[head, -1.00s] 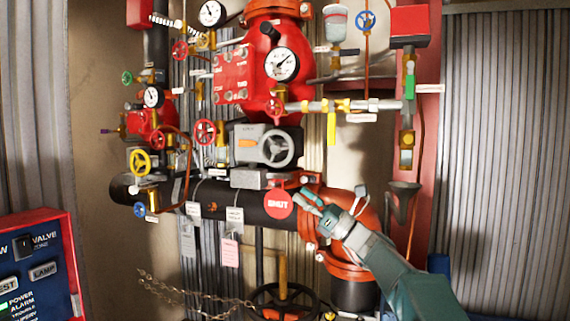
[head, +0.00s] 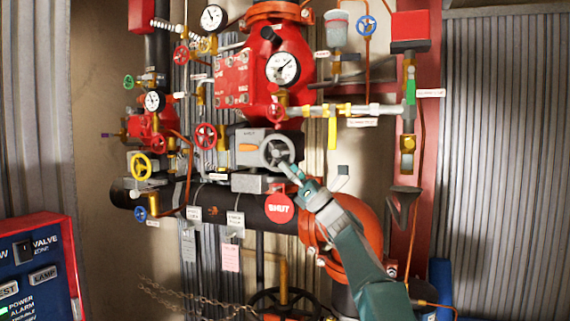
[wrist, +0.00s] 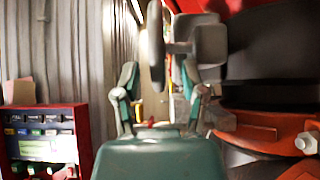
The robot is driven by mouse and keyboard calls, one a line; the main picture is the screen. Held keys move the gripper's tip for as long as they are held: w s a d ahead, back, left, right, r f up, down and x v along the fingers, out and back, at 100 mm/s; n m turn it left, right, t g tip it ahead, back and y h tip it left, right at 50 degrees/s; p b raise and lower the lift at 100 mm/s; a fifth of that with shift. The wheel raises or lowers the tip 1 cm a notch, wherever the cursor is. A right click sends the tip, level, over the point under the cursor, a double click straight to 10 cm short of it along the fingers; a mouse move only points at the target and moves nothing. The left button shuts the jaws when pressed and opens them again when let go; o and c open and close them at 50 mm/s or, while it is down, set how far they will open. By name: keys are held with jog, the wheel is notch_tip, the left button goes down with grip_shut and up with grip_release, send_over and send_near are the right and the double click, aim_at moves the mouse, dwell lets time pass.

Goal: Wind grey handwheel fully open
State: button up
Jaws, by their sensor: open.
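The grey handwheel (head: 277,152) is on the front of a grey gearbox (head: 247,149) with an orange indicator, in the middle of the red pipework. My gripper (head: 289,168) is at the wheel's lower right rim in the head view. In the wrist view the wheel (wrist: 156,35) shows nearly edge-on as a grey upright rim, with the gearbox (wrist: 208,45) to its right. The fingers of my gripper (wrist: 159,78) are spread, one on each side of the rim's lower end. I cannot tell whether they touch it.
A round red "SHUT" sign (head: 279,208) hangs just below the gripper. A red small handwheel (head: 205,136) and a yellow handwheel (head: 140,166) are to the left. A black handwheel (head: 285,302) is low down. A control panel (head: 35,268) stands at lower left.

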jog(key=shift+x, duration=0.85)
grip_shut()
jog(key=shift+s, duration=0.1)
jog(key=shift+d+r+h, duration=0.15)
jog(key=shift+r+h, duration=0.05)
jog(key=shift+h, duration=0.6)
grip_release()
jog(key=shift+g, duration=0.3)
